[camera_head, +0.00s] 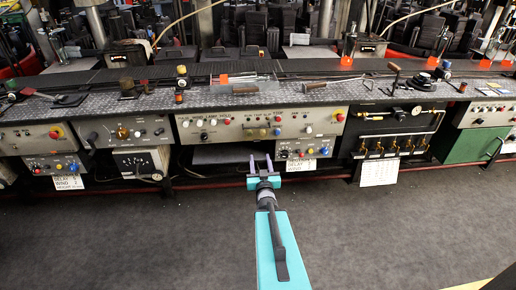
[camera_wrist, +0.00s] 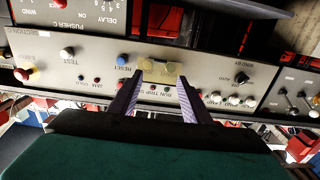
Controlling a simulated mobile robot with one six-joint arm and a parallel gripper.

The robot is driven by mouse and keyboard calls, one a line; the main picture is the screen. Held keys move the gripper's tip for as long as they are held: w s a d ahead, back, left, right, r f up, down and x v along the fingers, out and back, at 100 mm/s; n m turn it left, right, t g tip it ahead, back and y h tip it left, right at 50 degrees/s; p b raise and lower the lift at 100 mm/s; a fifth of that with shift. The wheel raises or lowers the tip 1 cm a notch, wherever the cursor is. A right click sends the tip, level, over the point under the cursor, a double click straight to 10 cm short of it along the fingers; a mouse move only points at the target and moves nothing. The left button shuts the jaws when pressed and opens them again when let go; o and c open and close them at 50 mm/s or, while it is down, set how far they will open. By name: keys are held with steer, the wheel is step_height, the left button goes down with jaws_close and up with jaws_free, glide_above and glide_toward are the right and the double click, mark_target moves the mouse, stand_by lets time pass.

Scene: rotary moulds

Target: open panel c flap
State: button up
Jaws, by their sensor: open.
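The middle grey control panel (camera_head: 262,124) is on the front of the long bench. It carries knobs, buttons and a small yellowish piece with two round parts (camera_head: 263,132) near its centre. The same panel (camera_wrist: 100,62) appears upside down in the wrist view, with the yellowish piece (camera_wrist: 160,71) between and just beyond my fingertips. I cannot tell for sure whether this piece is the panel c flap. My gripper (camera_head: 261,162) is open and empty, pointing at the bench front below the panel in the head view. Its two purple fingers (camera_wrist: 160,84) are apart in the wrist view.
A smaller box (camera_head: 304,150) with coloured buttons hangs under the panel's right side; a box marked PUSHER C (camera_wrist: 70,14) shows in the wrist view. A black panel with brass valves (camera_head: 392,130) is to the right. The grey floor (camera_head: 380,235) in front is clear.

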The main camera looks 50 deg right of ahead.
mark_target(257, 141)
steer(key=b+x, duration=0.3)
steer(key=b, duration=0.1)
steer(key=shift+w+f, duration=0.1)
steer(key=w+d+b, duration=0.1)
steer(key=b, duration=0.4)
stand_by(0.4)
steer(key=w+d+b, duration=0.1)
steer(key=b, duration=0.5)
stand_by(0.3)
steer(key=shift+b+x, duration=0.7)
steer(key=shift+x, duration=1.85)
steer(key=shift+c, duration=0.5)
